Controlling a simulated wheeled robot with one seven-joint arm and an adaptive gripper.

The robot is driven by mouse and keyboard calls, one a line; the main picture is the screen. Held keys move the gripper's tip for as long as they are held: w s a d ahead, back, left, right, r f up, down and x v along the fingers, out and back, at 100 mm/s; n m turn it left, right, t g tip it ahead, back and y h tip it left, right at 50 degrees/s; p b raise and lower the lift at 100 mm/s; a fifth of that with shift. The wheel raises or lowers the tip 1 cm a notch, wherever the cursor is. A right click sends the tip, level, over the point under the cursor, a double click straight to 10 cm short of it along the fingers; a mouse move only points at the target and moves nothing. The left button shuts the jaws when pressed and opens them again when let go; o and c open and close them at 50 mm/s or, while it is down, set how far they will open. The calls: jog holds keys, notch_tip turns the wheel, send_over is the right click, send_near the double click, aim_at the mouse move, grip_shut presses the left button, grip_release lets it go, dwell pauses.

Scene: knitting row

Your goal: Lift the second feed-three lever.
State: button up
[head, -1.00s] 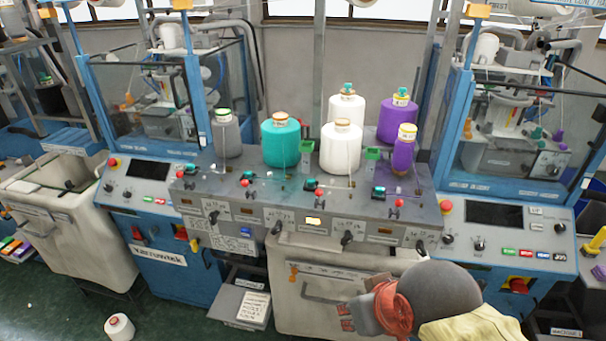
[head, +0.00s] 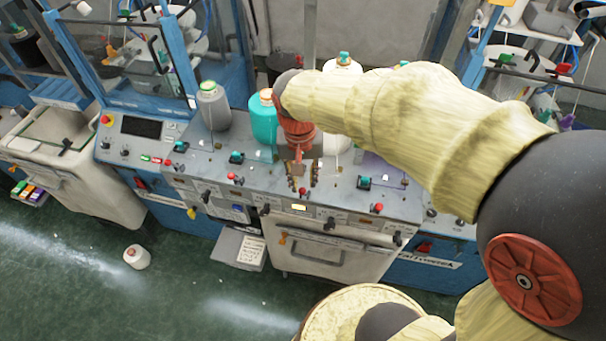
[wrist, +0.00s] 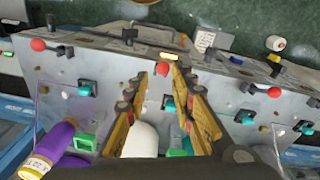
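A row of red-knobbed levers stands along the front of the grey panel. In the head view one (head: 231,177) is left of my gripper, one (head: 302,191) is at its fingertips, and one (head: 378,208) is to the right. Labels are too small to read, so I cannot tell which is the second feed-three lever. My gripper (head: 303,182) points down over the panel with its fingers apart and empty. In the wrist view my gripper (wrist: 160,74) is open, with a red knob (wrist: 172,57) just beyond the fingertips and a teal switch (wrist: 167,103) between the fingers.
Teal (head: 263,122) and grey (head: 213,106) yarn cones stand behind the panel. A white cone (wrist: 142,139) and a purple cone (wrist: 52,145) show close to my gripper. Black handles (head: 265,209) stick out along the front edge. A white cone (head: 137,257) lies on the floor.

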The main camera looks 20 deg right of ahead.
aim_at(303, 192)
jog(key=shift+w+a+r+m+g+p, duration=0.15)
jog(key=shift+w+m+g+p, duration=0.4)
jog(key=shift+p, duration=0.55)
jog(key=f, duration=0.8)
jog(key=shift+d+p, duration=0.35)
jog(key=shift+p, duration=0.05)
jog(key=c, duration=0.3)
grip_shut()
